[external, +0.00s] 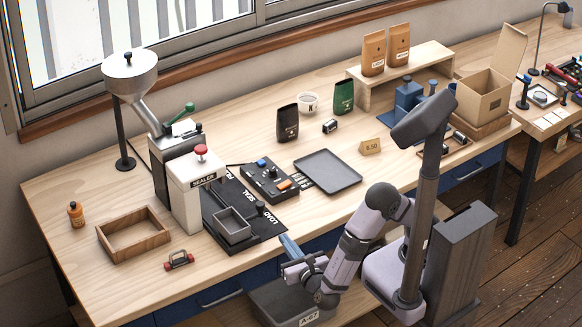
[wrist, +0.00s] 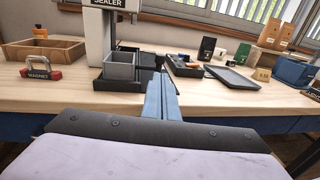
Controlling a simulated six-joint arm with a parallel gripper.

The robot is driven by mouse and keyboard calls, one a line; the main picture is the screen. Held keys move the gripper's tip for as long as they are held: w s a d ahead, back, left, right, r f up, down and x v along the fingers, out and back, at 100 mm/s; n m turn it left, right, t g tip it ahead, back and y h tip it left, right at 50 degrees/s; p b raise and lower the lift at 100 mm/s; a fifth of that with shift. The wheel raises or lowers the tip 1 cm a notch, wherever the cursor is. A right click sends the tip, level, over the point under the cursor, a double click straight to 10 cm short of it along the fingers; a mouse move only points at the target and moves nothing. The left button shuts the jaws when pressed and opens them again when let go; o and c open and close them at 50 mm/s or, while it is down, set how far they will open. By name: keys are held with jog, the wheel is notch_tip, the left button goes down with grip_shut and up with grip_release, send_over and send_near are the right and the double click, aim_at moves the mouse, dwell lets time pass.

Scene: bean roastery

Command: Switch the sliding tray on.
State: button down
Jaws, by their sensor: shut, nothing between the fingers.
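The sliding tray is a small grey open box (external: 231,229) on a black base (external: 272,228) in front of the sealer (external: 196,190). The base carries the words FILL, SEAL and LOAD, and the tray sits near the LOAD end. A black knob (external: 260,207) stands beside it. In the wrist view the tray (wrist: 119,70) is left of my fingers and looks empty, though its floor is hidden. My gripper (external: 288,242) is shut and empty, its blue fingers pointing at the bench's front edge, apart from the tray. In the wrist view the fingertips (wrist: 161,80) cover part of the base.
A control box (external: 270,179) with blue, black and orange parts stands behind the base, and a flat dark tray (external: 327,171) lies to its right. A wooden box (external: 134,235) and a red magnet (external: 179,260) are on the left. A grey bin (external: 285,303) sits below the bench edge.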

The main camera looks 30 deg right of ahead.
aim_at(262, 208)
jog(key=w+p, duration=0.1)
jog(key=w, duration=0.3)
jog(key=w+d, duration=0.1)
jog(key=w, duration=0.4)
jog(key=w+d+p, duration=0.1)
jog(key=w, duration=0.3)
jog(key=shift+w+d+f+p, duration=0.1)
jog(key=shift+w+f+p, duration=0.15)
jog(key=shift+w+p, duration=0.1)
jog(key=shift+w, duration=0.1)
jog(key=shift+w, duration=0.2)
jog(key=w+b, duration=0.6)
jog(key=w, duration=1.9)
jog(key=shift+w+f, duration=0.1)
jog(key=shift+w, duration=0.2)
jog(key=shift+w+r, duration=0.1)
jog(key=shift+r, duration=0.25)
jog(key=shift+s, duration=0.3)
jog(key=s, duration=0.4)
jog(key=s+a+b, duration=0.1)
jog(key=s, duration=0.4)
jog(key=s+a+b, duration=0.1)
jog(key=s, duration=0.3)
jog(key=shift+s+a, duration=0.1)
jog(key=shift+s, duration=0.15)
